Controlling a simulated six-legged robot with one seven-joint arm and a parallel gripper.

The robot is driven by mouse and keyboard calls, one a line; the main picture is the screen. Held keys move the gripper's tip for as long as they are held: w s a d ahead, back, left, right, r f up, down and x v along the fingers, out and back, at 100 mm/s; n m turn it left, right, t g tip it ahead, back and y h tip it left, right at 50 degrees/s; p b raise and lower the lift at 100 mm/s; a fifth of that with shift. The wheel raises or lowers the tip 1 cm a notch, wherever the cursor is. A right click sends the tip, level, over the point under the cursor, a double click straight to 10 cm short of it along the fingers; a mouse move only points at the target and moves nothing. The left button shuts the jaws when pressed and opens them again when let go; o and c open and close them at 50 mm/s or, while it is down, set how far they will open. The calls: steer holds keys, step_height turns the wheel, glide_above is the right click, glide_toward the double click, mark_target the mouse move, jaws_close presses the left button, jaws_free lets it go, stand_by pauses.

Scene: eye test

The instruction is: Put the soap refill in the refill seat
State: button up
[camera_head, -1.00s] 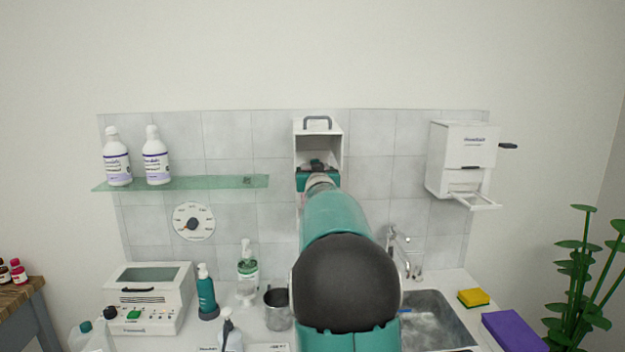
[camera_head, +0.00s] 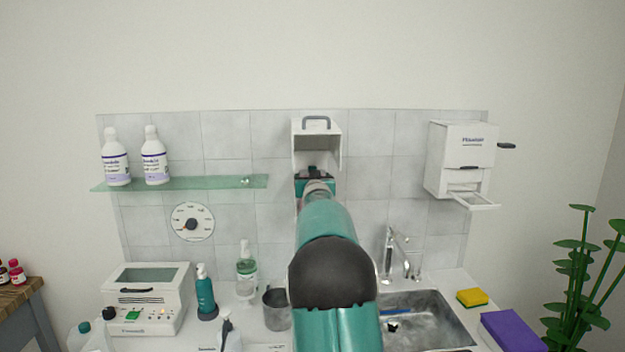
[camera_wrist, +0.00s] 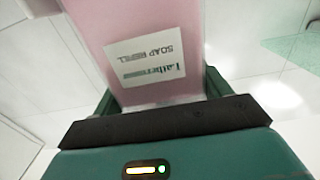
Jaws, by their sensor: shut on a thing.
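The soap refill (camera_wrist: 145,30) is a pink block with a white label reading "SOAP REFILL", upside down in the wrist view. My gripper (camera_wrist: 158,98) is shut on it, with a green finger on either side. In the head view my gripper (camera_head: 315,187) is at the lower front of an open white wall box (camera_head: 331,131) with a grey handle on top. The refill is mostly hidden there behind my gripper and arm. The refill seat cannot be made out; the lower part of the box is covered by my arm.
A glass shelf (camera_head: 215,183) with two white bottles (camera_head: 117,160) is to the left. A white dispenser (camera_head: 462,160) with a projecting tray hangs at right. Below are a tap (camera_head: 390,250), a sink (camera_head: 425,318), a soap bottle (camera_head: 246,268) and a metal cup (camera_head: 275,310).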

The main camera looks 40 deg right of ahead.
steer(key=o, duration=1)
steer(key=shift+f, duration=0.1)
steer(key=v, duration=1.2)
